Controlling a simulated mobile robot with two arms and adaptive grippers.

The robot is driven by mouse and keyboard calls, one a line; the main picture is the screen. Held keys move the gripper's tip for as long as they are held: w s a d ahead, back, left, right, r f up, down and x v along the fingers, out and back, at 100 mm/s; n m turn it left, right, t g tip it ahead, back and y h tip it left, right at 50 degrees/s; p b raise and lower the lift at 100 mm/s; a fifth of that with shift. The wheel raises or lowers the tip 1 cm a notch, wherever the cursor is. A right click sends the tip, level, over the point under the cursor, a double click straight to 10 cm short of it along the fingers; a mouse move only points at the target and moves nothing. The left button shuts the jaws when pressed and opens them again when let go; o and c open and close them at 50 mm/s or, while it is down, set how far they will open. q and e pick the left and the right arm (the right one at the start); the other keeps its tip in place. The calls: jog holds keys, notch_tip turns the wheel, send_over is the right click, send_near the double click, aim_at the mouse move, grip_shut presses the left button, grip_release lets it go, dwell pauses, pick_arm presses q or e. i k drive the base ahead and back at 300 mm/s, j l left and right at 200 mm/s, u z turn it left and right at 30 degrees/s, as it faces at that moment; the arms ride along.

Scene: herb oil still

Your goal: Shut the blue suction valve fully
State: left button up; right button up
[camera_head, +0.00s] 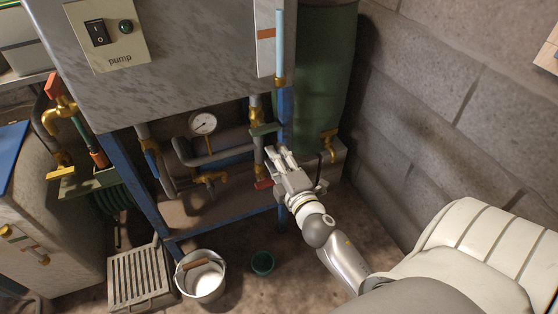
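A small blue part (150,146), which looks like a valve lever, sits on the left pipe under the grey panel, close to the blue frame leg. It is small, and I cannot tell how far it is turned. My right gripper (281,156) reaches in from the lower right, by the brass fittings of the right-hand pipe, well to the right of the blue part. Its fingers point up and away, and I cannot make out whether they are apart or hold anything. A red handle (263,184) shows just left of its palm. My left gripper is not in view.
A pressure gauge (203,123) and a lower brass valve (211,178) stand between the pipes. A green tank (322,70) and block wall (450,110) bound the right. A metal bucket (203,280), green cup (263,262) and slatted crate (140,275) stand on the floor.

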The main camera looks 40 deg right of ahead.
aim_at(152, 160)
jog(key=i+j, duration=0.1)
jog(key=j, duration=0.4)
jog(key=i+j, duration=0.1)
jog(key=j, duration=0.95)
jog(key=i, duration=0.05)
